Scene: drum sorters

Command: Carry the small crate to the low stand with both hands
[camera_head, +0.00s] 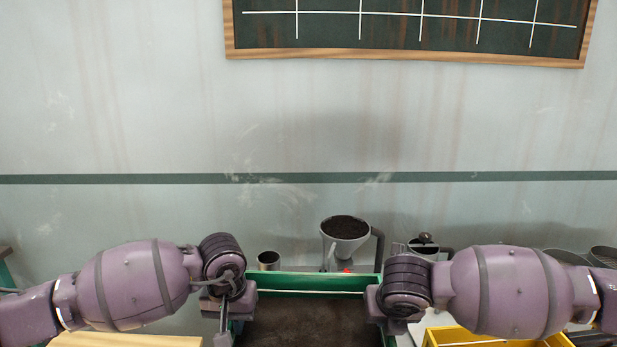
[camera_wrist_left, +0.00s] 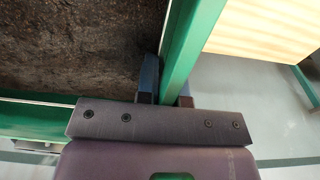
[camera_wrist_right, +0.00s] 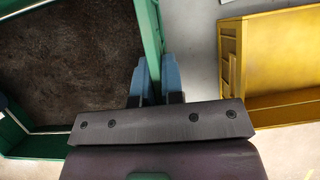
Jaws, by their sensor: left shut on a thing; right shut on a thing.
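The small crate (camera_head: 310,283) is green with a dark brown, soil-like surface inside. It shows at the bottom middle of the head view, between my two arms; its near side is cut off. My left gripper (camera_wrist_left: 167,88) is shut on the crate's left wall (camera_wrist_left: 190,45), one finger on each side. My right gripper (camera_wrist_right: 155,82) is shut on the opposite wall (camera_wrist_right: 150,40) in the same way. A pale wood-topped piece with a green frame (camera_wrist_left: 262,28) lies beside the crate in the left wrist view; I cannot tell whether it is the low stand.
A yellow crate (camera_wrist_right: 232,55) stands right of the green one, apart from it. Beyond the green crate are a grey funnel (camera_head: 345,240) with dark grains and a small metal cup (camera_head: 268,262). A wall with a chalkboard (camera_head: 400,28) closes the back. Grey floor shows between the crates.

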